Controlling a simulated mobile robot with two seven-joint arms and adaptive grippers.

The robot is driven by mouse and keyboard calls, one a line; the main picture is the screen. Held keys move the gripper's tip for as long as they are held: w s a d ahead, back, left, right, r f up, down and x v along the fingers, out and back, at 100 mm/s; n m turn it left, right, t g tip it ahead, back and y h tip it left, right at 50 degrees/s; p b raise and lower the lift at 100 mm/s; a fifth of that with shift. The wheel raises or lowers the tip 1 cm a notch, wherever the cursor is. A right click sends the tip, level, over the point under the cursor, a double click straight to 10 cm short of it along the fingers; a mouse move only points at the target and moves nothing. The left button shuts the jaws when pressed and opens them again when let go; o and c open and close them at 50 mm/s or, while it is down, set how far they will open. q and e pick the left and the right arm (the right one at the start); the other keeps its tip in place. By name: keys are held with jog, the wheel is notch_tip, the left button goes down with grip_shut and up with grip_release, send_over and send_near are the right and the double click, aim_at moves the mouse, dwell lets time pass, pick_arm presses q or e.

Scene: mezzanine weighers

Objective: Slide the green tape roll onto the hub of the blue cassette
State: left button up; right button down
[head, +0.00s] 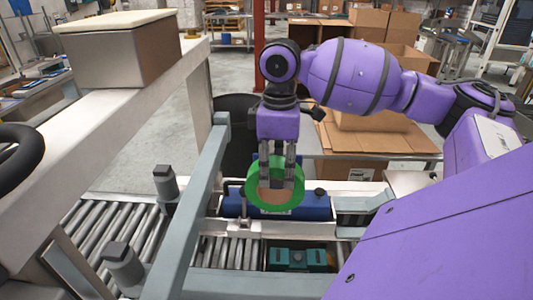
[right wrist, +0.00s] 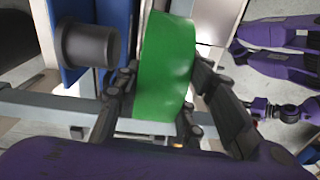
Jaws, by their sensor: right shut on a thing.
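The green tape roll (head: 252,188) is a thick ring with a brown inside, held upright in the head view. My right gripper (head: 279,184) points down and is shut on its upper part; in the right wrist view the green roll (right wrist: 166,65) stands between the fingers. The blue cassette (head: 312,207) lies behind the roll on the conveyor, partly hidden by it. In the right wrist view a dark grey cylindrical hub (right wrist: 90,45) sticks out from the blue cassette (right wrist: 72,18), left of the roll. The roll is apart from the hub. My left gripper is not in view.
A teal unit (head: 300,258) sits in the conveyor in front of the cassette. Grey rails (head: 190,210) and roller conveyor (head: 118,228) lie to the left, with dark-capped posts (head: 165,185). Cardboard boxes (head: 352,170) stand behind.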

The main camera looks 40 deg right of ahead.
aim_at(279, 191)
jog(key=shift+w+d+r, duration=0.1)
jog(key=shift+d+r, duration=0.2)
jog(key=shift+w+n, duration=0.1)
jog(key=shift+n, duration=0.2)
jog(key=shift+d+f, duration=0.1)
jog(key=shift+f, duration=0.05)
jog(key=shift+d+f, duration=0.1)
jog(key=shift+f, duration=0.2)
jog(key=shift+w+d+f, duration=0.1)
jog(key=shift+f, duration=0.4)
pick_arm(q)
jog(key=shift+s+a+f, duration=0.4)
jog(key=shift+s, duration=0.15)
pick_arm(e)
jog(key=shift+w+d+f, duration=0.15)
jog(key=shift+w+f, duration=0.05)
jog(key=shift+f, duration=0.25)
jog(key=shift+w+d+f, duration=0.1)
jog(key=shift+w+f, duration=0.05)
jog(key=shift+f, duration=0.25)
jog(key=shift+f, duration=0.6)
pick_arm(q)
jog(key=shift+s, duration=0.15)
